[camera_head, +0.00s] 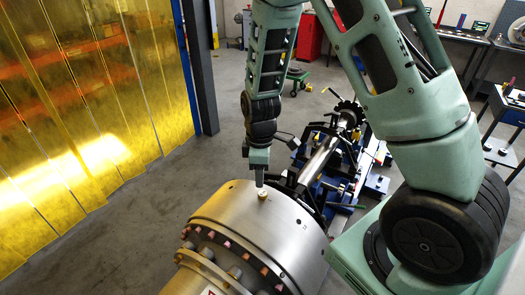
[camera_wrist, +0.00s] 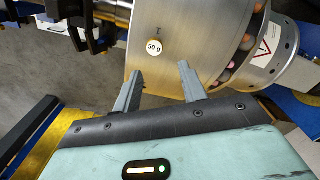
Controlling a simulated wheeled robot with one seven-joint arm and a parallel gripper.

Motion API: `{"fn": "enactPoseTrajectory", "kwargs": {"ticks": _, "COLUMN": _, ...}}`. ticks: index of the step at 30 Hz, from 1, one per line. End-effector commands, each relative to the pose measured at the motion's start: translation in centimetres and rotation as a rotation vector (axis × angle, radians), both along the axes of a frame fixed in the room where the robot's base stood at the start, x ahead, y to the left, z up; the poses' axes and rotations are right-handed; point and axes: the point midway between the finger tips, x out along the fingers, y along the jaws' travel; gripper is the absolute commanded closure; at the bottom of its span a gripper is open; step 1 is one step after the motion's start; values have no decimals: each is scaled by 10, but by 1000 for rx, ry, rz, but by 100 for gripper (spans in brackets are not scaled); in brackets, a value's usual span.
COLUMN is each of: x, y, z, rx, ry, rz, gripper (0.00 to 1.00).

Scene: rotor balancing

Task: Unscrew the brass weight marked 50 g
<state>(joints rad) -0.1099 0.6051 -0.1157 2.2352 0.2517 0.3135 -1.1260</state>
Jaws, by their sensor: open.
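The brass weight (camera_wrist: 154,47) has a white round face reading "50 g" and a brass rim. It sits on the curved side of a silver metal rotor drum (camera_wrist: 185,25). In the head view the weight (camera_head: 262,194) is on top of the drum (camera_head: 250,222), just below my gripper's tip (camera_head: 259,182). In the wrist view my gripper (camera_wrist: 160,85) has its two grey fingers apart with nothing between them. The weight shows beyond the fingertips, roughly centred in the gap. Whether a finger touches the drum is unclear.
Small holes dot the drum's surface. A row of coloured plugs (camera_head: 225,243) rings its near end. A shaft on blue supports (camera_head: 335,160) runs behind. A yellow strip curtain (camera_head: 80,110) hangs at left; the grey floor (camera_head: 130,215) between is clear.

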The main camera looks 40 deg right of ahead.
Motion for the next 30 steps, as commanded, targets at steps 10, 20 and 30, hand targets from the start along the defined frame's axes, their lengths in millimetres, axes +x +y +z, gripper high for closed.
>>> {"fn": "enactPoseTrajectory", "kwargs": {"ticks": 10, "x": 2, "y": -10, "z": -16, "rx": -12, "ry": 1, "rz": 13, "gripper": 58}}
{"fn": "enactPoseTrajectory", "kwargs": {"ticks": 20, "x": 2, "y": -10, "z": -59, "rx": -11, "ry": 0, "rz": 12, "gripper": 58}}
{"fn": "enactPoseTrajectory", "kwargs": {"ticks": 30, "x": 3, "y": -10, "z": -81, "rx": -11, "ry": 0, "rz": 12, "gripper": 58}}
